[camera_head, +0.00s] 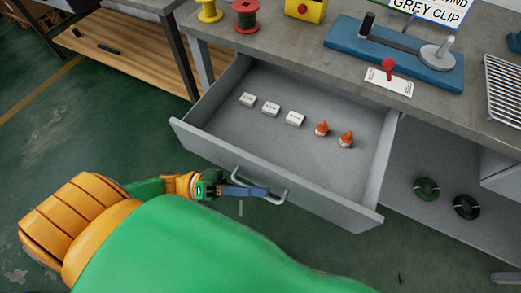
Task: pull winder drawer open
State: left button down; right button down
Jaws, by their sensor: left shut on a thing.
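The winder drawer (305,190) stands pulled out from under the grey workbench (300,48), and its inside shows. Its light bar handle (283,192) sits on the middle of the front panel. My left gripper (262,191) reaches in from the left and is shut on the handle. Inside the drawer lie several small white labelled blocks (270,109) and two orange-topped pieces (346,139). My right gripper is not in view.
On the bench are a blue winder base (395,55), a red-knobbed lever (388,68), yellow and red spools (246,15) and a yellow box (305,9). A green coil (426,189) and a black coil (466,207) lie on the lower shelf at right. Green floor lies before the drawer.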

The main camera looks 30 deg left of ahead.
pick_arm(q)
jog(key=shift+s, duration=0.2)
jog(key=c, duration=0.9)
grip_release()
jog(key=b+v, duration=0.2)
jog(key=v, duration=0.5)
